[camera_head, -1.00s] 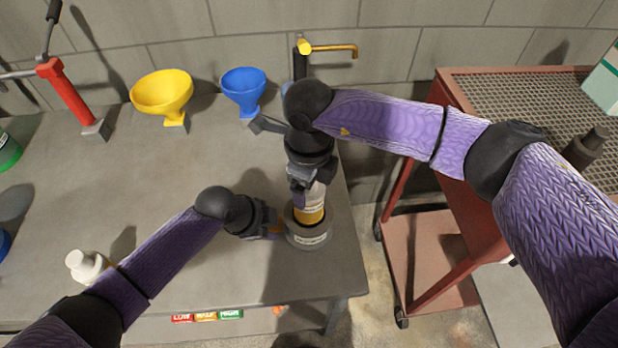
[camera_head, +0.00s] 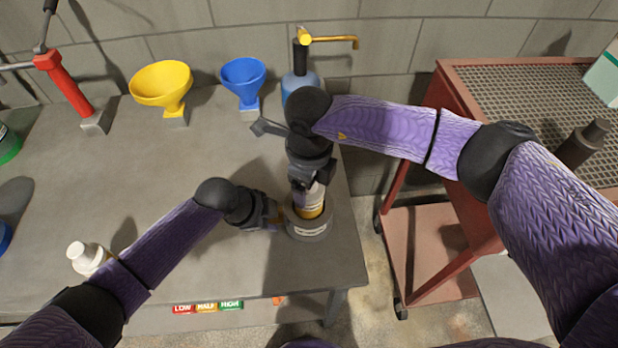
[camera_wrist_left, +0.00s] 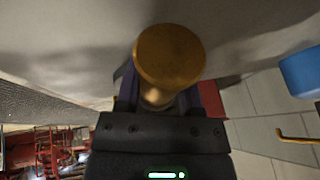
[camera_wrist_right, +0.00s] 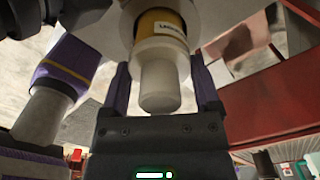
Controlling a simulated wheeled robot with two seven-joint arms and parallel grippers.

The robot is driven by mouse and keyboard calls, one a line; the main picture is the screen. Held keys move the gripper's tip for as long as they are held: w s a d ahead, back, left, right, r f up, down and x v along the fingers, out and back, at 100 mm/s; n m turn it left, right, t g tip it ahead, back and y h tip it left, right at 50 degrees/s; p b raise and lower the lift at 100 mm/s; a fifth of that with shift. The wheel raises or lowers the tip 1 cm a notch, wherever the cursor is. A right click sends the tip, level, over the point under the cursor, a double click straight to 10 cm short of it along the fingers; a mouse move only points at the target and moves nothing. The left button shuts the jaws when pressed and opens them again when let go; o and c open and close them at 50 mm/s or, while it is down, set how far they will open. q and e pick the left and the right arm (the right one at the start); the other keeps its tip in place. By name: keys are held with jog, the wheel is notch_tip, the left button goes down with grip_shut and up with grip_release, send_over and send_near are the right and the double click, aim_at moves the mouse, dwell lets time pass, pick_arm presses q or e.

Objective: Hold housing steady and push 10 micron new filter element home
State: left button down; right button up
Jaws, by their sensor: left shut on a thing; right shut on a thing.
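The grey round housing (camera_head: 310,231) stands on the bench near its right front corner. The filter element (camera_head: 313,203), white with a yellow band, stands upright with its lower part inside the housing's mouth. My right gripper (camera_head: 306,186) is above it, shut on its white top stem, which shows between the fingers in the right wrist view (camera_wrist_right: 160,85). My left gripper (camera_head: 270,216) is at the housing's left side, shut on a gold knob (camera_wrist_left: 168,58) in the left wrist view. The element's lower end is hidden in the housing.
A blue funnel (camera_head: 243,78), a yellow funnel (camera_head: 162,84) and a blue bottle (camera_head: 300,83) stand at the back. A red cart (camera_head: 455,120) stands right of the bench. The bench middle is clear.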

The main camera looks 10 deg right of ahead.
aim_at(309, 195)
jog(key=shift+f, duration=1.8)
jog(key=o, duration=1.2)
jog(key=shift+o, duration=0.2)
notch_tip(309, 195, up, 12)
pick_arm(q)
jog(key=shift+c, duration=0.7)
grip_release()
jog(key=shift+r, duration=0.1)
